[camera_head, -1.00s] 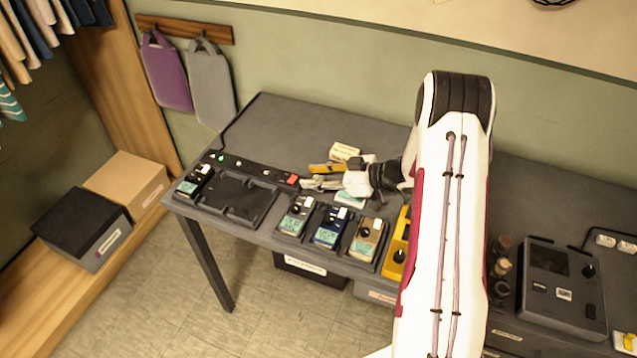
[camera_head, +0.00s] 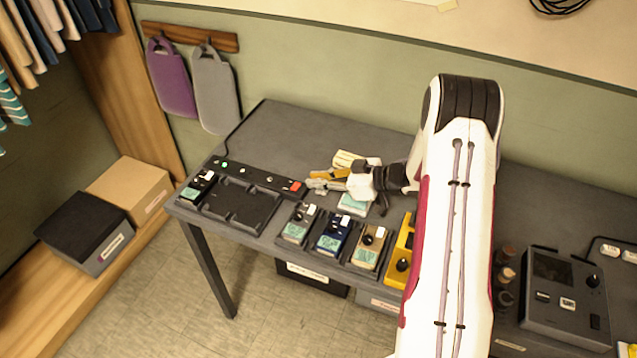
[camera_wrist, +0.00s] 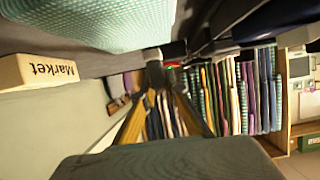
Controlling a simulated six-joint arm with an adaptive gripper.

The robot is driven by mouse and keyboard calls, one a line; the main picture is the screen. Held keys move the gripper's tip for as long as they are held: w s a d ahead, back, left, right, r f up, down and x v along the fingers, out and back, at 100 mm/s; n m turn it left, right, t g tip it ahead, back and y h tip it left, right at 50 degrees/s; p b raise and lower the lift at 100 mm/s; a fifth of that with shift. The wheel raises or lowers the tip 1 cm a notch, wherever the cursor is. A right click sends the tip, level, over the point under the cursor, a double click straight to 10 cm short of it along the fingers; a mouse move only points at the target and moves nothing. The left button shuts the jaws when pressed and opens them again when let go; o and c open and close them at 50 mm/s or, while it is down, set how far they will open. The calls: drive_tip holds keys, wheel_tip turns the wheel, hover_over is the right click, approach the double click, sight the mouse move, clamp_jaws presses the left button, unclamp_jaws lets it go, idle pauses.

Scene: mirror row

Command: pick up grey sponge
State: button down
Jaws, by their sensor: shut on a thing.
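My gripper (camera_head: 318,184) is low over the table's middle, behind the row of pedals, pointing left. In the wrist view its two yellow-edged fingers (camera_wrist: 156,68) converge and are shut. A small light grey piece (camera_wrist: 152,53) shows at the fingertips, consistent with the grey sponge; most of it is hidden, and I cannot tell its full shape or whether it touches the table.
A cream block marked "Market" (camera_wrist: 35,72) lies just behind the gripper. A teal-topped item (camera_head: 354,203) lies close below it. Pedals (camera_head: 333,231) line the front, a power strip (camera_head: 258,178) and empty tray (camera_head: 240,203) lie left. The table's back left is clear.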

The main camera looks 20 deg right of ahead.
drive_tip(key=shift+r, duration=4.2)
